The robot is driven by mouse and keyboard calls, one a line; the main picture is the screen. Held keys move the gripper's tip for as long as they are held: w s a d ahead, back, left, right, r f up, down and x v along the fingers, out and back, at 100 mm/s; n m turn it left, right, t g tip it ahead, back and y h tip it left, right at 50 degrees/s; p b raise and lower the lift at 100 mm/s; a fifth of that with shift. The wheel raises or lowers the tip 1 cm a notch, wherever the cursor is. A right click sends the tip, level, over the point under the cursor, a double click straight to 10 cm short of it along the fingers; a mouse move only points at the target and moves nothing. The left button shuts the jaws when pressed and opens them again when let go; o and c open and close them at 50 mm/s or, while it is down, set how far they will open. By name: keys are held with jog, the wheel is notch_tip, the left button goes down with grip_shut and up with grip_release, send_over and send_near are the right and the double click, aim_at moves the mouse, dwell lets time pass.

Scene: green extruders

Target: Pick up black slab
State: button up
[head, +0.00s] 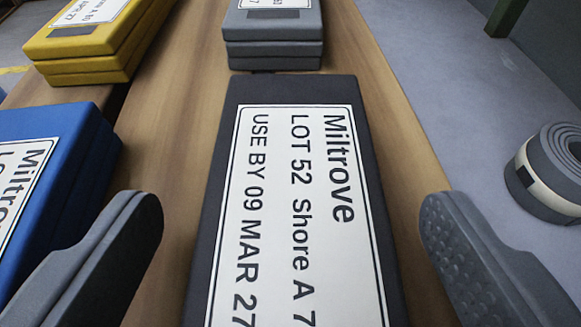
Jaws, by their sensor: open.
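The black slab (222,166) lies on a wooden surface in the middle of the head view. It carries a large white label (297,205) with black text reading Miltrove, LOT 52, Shore A 7 and USE BY 09 MAR 27. Its near end runs out of the bottom of the picture. My gripper (292,222) is open. One grey finger is to the left of the slab and one to the right, with a gap showing on both sides. Whether the fingertips are level with the slab or above it I cannot tell.
A blue slab stack (78,140) is close on the left, partly behind my left finger. A yellow stack (90,65) is at the far left. A grey stack (272,50) stands just beyond the black slab. A grey roll (550,175) lies on the floor at right.

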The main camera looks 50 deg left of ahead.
jog(key=shift+x, duration=0.85)
jog(key=shift+r, duration=0.1)
jog(key=c, duration=1.2)
jog(key=shift+c, duration=0.2)
jog(key=shift+r, duration=0.15)
